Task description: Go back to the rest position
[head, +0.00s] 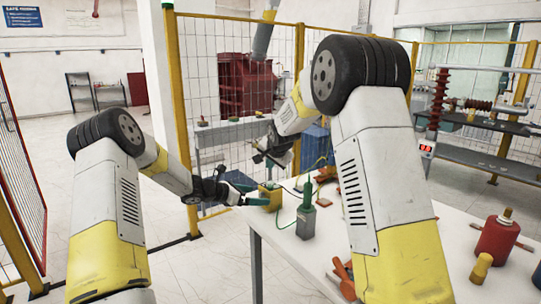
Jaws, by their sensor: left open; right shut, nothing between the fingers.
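My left gripper (248,194) is open and empty. It is held out just past the left edge of the white table (425,290), close to a small yellow block (271,197). My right gripper (266,158) is shut with nothing in it. It is higher and farther back, in front of the mesh fence, and partly hidden by its own dark body. Both arms are bent and raised, the right one over the table.
A grey-green device (306,217) with a green cable stands on the table. An orange tool (344,277), a red canister (497,239) and a yellow bottle (481,268) are nearer. A yellow-posted mesh fence (205,90) stands behind. Open floor lies left of the table.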

